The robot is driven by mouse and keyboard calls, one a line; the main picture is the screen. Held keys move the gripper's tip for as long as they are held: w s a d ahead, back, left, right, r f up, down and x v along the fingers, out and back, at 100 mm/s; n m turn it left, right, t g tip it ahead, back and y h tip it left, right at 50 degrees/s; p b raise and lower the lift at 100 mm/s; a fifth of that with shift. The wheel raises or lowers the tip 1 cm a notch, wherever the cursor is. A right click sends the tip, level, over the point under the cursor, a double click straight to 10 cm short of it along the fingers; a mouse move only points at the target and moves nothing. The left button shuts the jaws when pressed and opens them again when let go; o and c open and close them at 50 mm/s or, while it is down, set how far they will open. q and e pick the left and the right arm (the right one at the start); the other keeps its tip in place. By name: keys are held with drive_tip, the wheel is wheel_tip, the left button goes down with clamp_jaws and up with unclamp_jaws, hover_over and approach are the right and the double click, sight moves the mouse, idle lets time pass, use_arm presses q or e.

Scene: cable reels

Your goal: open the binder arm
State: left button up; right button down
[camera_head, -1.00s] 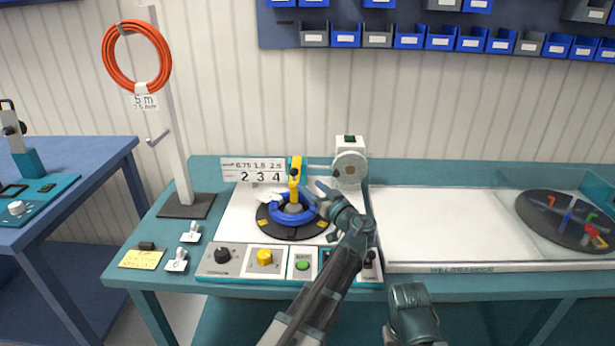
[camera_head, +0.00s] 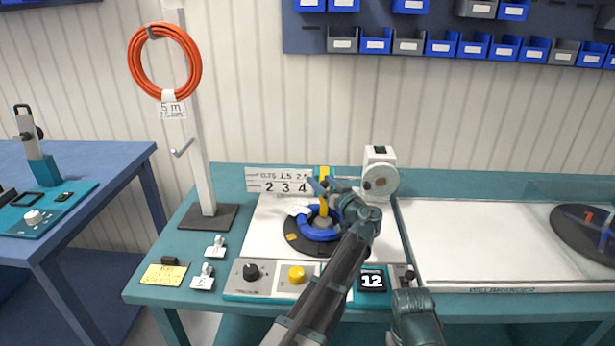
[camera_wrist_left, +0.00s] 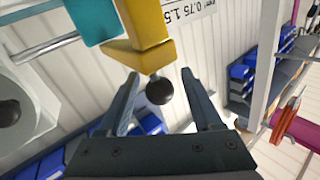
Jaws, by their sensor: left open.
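The yellow binder arm (camera_head: 324,172) stands over the blue cable coil (camera_head: 318,233) on the round black reel plate, partly hidden by my left gripper. In the left wrist view the yellow arm (camera_wrist_left: 143,45) ends in a black ball knob (camera_wrist_left: 159,90). My left gripper (camera_head: 328,188) is open. In the left wrist view its two fingers (camera_wrist_left: 158,82) are on either side of the knob, with visible gaps; I cannot tell whether the knob is fully between them in depth. My right gripper's fingers do not show.
A post (camera_head: 195,120) with an orange cable coil (camera_head: 136,62) stands at the left. A white tray (camera_head: 470,235) lies to the right.

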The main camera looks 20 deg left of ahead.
use_arm(q)
drive_tip(key=shift+x, duration=0.8)
clamp_jaws()
idle(0.9)
